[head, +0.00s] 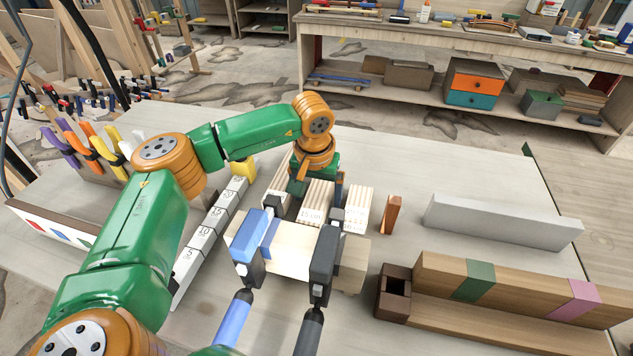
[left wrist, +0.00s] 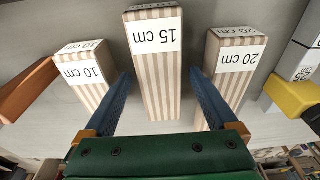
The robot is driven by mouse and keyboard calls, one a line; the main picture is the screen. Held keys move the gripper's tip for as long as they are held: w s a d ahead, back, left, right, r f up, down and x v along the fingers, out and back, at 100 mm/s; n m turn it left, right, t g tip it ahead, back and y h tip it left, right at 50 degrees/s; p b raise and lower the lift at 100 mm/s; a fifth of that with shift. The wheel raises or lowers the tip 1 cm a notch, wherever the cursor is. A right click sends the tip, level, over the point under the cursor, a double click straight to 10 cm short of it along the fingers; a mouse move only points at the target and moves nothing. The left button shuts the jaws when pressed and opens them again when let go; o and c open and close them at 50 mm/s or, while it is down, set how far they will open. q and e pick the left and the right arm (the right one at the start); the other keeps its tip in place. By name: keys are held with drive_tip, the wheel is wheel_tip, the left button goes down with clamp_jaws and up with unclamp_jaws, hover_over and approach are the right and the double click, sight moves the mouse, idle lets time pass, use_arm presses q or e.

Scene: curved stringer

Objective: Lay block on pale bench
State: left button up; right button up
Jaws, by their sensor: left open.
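Three striped pale-wood blocks stand side by side near the middle of the pale bench (head: 455,280). In the left wrist view they are labelled 10 cm (left wrist: 92,90), 15 cm (left wrist: 158,85) and 20 cm (left wrist: 228,72). In the head view the 15 cm block (head: 313,207) is the middle one. My left gripper (head: 318,190) reaches down over the blocks. In the left wrist view its open blue fingers (left wrist: 160,78) lie either side of the 15 cm block, with gaps showing. My right gripper is not in view.
Two clamps, one blue (head: 247,240) and one black (head: 323,255), sit on a pale board in front of the blocks. A marked white strip (head: 210,230) lies left, an orange-brown piece (head: 391,214) right. A grey bar (head: 500,222) and brown stepped timber (head: 510,310) lie farther right.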

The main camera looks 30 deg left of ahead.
sight(315, 202)
use_arm(q)
wheel_tip(315, 202, up, 11)
drive_tip(key=s, duration=0.1)
drive_tip(key=shift+s+d+b, duration=0.25)
drive_tip(key=shift+s+b, duration=0.05)
drive_tip(key=shift+b, duration=0.1)
